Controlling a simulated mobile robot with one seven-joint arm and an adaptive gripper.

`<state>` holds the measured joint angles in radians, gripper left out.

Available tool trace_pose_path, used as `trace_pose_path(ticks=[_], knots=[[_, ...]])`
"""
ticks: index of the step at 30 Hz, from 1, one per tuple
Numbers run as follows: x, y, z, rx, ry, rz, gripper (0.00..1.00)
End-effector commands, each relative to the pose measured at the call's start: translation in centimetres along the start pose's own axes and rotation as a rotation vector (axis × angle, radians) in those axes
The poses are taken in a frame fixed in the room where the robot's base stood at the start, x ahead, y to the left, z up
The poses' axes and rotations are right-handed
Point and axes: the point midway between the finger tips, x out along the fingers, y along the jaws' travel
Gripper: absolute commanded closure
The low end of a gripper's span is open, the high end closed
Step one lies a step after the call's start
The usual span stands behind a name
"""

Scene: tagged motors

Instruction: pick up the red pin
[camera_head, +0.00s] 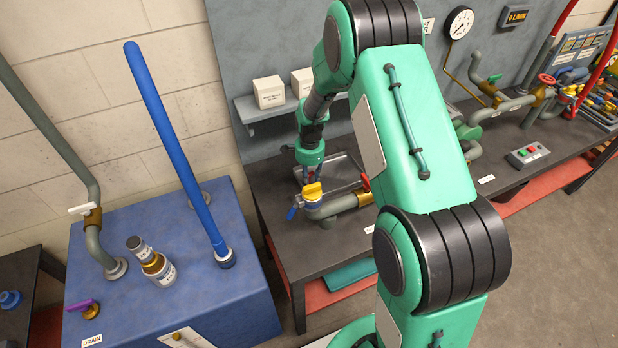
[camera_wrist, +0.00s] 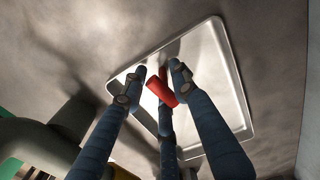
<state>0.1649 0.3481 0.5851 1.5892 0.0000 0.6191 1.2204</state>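The red pin (camera_wrist: 161,92) shows in the wrist view between the fingers of my gripper (camera_wrist: 161,76). It lies at a slant, crosses in front of the far finger and spans the gap between the two nearer fingertips. The blue fingers are drawn in close around it, and they appear shut on it. Behind the pin is a shiny metal tray (camera_wrist: 225,85). How far the pin is above the tray is hard to tell. In the head view my gripper (camera_head: 309,178) points down at the tray (camera_head: 345,172); the pin cannot be made out there.
A pipe with a yellow valve (camera_head: 312,192) stands just in front of my gripper, near the dark bench's (camera_head: 280,228) left end. White boxes (camera_head: 269,92) sit on a shelf behind. A blue cabinet (camera_head: 225,305) with upright pipes is at the left.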

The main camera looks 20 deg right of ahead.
Motion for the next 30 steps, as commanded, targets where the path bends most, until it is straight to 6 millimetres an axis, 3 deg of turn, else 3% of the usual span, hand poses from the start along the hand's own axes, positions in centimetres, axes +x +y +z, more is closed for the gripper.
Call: trace_pose_path(ticks=[7,11,12,25,30], knots=[[0.0,0.0,0.0,0.0,0.0,0.0,0.72],[0.0,0.0,0.0,0.0,0.0,0.0,0.97],[0.0,0.0,0.0,0.0,0.0,0.0,1.0],[-0.1,0.0,0.0,0.0,0.0,0.0,1.0],[-1.0,-0.1,0.0,0.0,0.001,-0.001,1.0]])
